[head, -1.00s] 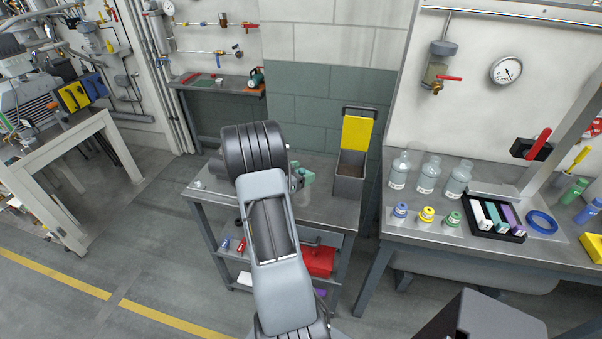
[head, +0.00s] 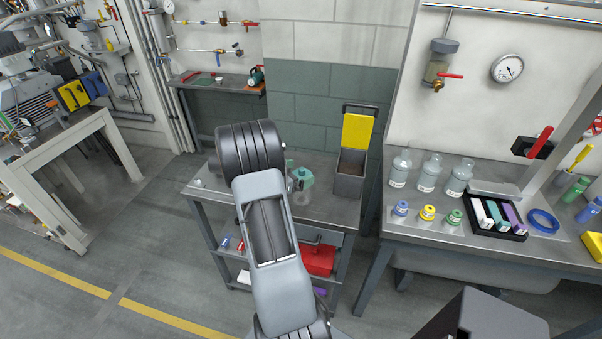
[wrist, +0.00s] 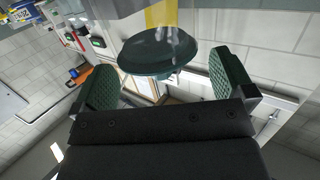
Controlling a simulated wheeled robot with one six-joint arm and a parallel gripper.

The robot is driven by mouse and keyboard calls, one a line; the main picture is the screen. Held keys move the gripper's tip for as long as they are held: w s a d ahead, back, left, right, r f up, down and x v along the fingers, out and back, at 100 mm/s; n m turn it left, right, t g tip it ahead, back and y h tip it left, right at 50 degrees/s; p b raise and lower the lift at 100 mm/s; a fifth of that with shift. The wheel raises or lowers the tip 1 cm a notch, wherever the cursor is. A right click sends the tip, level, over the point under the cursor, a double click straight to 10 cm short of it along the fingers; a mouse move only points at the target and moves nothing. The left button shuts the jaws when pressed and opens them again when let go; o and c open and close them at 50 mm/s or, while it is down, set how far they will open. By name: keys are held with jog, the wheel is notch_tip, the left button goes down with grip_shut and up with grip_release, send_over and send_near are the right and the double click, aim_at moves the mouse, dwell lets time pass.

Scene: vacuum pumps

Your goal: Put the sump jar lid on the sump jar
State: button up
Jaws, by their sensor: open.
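The sump jar lid (head: 302,178) is a dark green disc at the right of the arm on the small metal bench. It appears to sit on top of the clear sump jar (head: 300,196), which is partly hidden by my arm; I cannot tell how well it is seated. In the wrist view the lid (wrist: 150,57) is ahead of my gripper (wrist: 165,82), and the glass shows faintly beside it. The green-padded fingers are spread apart, with empty space between them and the lid beyond. In the head view my arm hides most of the gripper.
A grey bin (head: 350,172) with a raised yellow lid stands at the bench's right rear. Red and other items lie on the bench's lower shelf. The right-hand bench (head: 400,222) holds glass bottles, coloured caps and a black tray (head: 492,222).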

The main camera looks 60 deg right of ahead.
jog(key=b+v, duration=0.1)
jog(key=v, duration=1.1)
jog(key=shift+b, duration=0.4)
